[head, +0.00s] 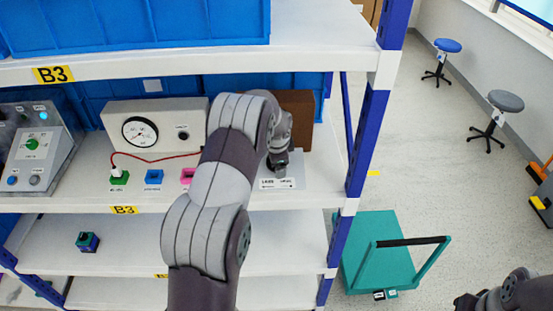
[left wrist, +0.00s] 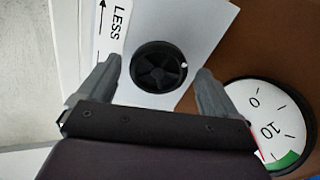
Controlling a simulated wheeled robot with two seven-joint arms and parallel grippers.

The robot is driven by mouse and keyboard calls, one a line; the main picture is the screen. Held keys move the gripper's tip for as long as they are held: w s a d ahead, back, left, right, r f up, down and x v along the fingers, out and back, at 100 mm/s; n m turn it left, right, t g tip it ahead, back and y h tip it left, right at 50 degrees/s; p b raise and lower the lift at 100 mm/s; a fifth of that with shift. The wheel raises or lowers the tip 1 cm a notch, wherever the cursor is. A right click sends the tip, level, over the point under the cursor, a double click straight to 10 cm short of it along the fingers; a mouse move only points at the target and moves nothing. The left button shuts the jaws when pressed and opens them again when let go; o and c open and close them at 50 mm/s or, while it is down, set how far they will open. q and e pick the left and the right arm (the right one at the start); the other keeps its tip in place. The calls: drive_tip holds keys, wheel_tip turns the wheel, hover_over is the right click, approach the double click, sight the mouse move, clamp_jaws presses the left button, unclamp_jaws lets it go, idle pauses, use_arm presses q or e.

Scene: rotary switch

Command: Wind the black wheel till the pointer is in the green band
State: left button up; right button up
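The black wheel (left wrist: 158,67) is a round spoked knob with a small white mark, on a white plate (left wrist: 205,25) labelled LESS with an arrow. In the left wrist view my left gripper (left wrist: 155,85) is open, with one finger on each side of the wheel; I cannot tell whether they touch it. A white dial (left wrist: 265,112) on a brown panel has a green band (left wrist: 288,160) along its lower edge. A thin red line, likely the pointer, shows beside the band's left end, partly hidden by my gripper. In the head view my left gripper (head: 278,165) is over the plate.
The brown box (head: 299,110) stands behind the plate on the shelf (head: 315,195). To the left are a gauge box (head: 155,120), coloured blocks and a sloped control panel (head: 35,150). The blue shelf post (head: 367,130) is at the right. Part of my right arm shows bottom right.

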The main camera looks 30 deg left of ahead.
use_arm(q)
drive_tip(key=shift+s+r+b, duration=0.15)
drive_tip(key=shift+r+b, duration=0.15)
drive_tip(key=shift+r, duration=0.05)
drive_tip(key=b+v, duration=0.3)
drive_tip(key=v, duration=0.9)
